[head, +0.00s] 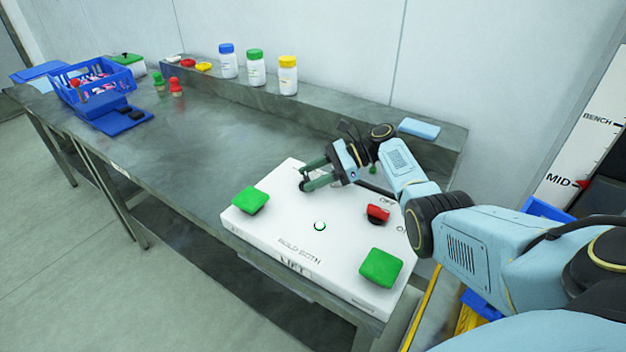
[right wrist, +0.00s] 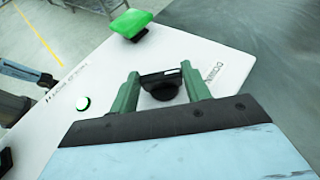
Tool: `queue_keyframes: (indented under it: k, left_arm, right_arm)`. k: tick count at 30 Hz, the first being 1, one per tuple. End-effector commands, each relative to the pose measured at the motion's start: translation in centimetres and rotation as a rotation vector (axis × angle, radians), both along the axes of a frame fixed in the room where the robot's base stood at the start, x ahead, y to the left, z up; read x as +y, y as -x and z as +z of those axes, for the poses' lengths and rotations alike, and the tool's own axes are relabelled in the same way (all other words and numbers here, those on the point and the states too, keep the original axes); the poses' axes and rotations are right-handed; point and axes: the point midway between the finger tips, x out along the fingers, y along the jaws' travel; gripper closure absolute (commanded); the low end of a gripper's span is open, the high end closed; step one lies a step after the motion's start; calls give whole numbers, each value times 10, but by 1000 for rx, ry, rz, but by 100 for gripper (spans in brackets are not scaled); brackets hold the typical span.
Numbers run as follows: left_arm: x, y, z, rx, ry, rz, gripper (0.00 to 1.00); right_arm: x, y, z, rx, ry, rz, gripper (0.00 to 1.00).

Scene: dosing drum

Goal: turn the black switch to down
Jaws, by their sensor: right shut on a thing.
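The black switch (right wrist: 163,84) is a dark knob on the white panel (right wrist: 110,75), with a DOWN label printed to its right in the right wrist view. My right gripper (right wrist: 160,76) has its green fingers on either side of the knob and is shut on it. In the head view my right gripper (head: 304,178) is over the far left part of the panel (head: 285,215), and its fingers largely hide the switch. The switch's exact setting is hard to tell. My left gripper is not clearly visible in either view.
The panel also bears two green pads, one left (head: 250,200) and one front right (head: 381,267), a red switch (head: 378,213) and a round white button (head: 320,226). Bottles (head: 256,68) stand on the back ledge. A blue crate (head: 92,84) is far left.

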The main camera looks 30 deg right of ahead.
Motion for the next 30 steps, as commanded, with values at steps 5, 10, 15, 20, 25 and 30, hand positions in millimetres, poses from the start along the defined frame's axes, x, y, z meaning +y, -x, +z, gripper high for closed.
queue_keyframes:
  k: [5,10,15,20,25,30]
  left_arm:
    - [0,0,-1,0,0,0,67]
    - [0,0,-1,0,0,0,67]
    - [0,0,-1,0,0,0,67]
    - [0,0,-1,-1,0,0,67]
    - [0,0,-1,0,0,0,67]
    - [0,0,0,0,0,0,67]
  right_arm:
    - [0,0,-1,1,2,9,76]
    - [1,0,-1,1,2,9,76]
    - [1,0,-1,1,2,9,38]
    - [1,0,0,0,1,8,31]
    - [0,0,0,1,1,6,31]
    - [-13,5,6,0,2,4,31]
